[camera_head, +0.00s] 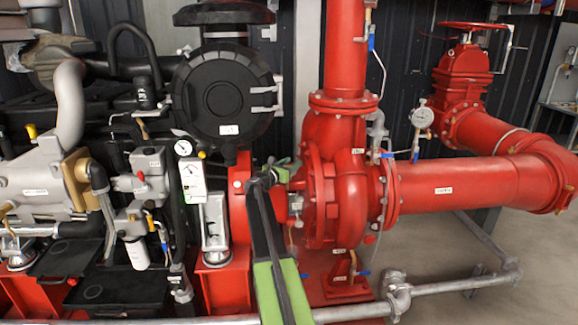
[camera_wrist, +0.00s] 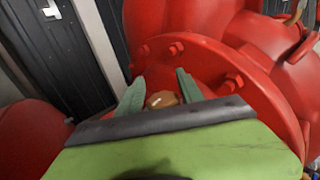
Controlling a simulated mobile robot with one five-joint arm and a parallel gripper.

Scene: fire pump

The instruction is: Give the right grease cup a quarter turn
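A small brass-coloured cup (camera_wrist: 162,100) with a pale mark shows in the wrist view, low between my gripper's two green fingers. My gripper (camera_wrist: 161,76) has its fingers apart, one on each side of the cup. I cannot make out whether either finger touches it. In the head view my gripper (camera_head: 284,170) is at the red bearing housing left of the pump casing (camera_head: 345,195). My own green and black arm hides much of that spot, and I cannot make out the cup there.
A bolted red flange (camera_wrist: 225,75) rises just beyond the fingers in the wrist view. A black engine (camera_head: 222,95) with gauges and hoses fills the left of the head view. A grey pipe (camera_head: 350,312) crosses low in front. Open floor shows at the lower right.

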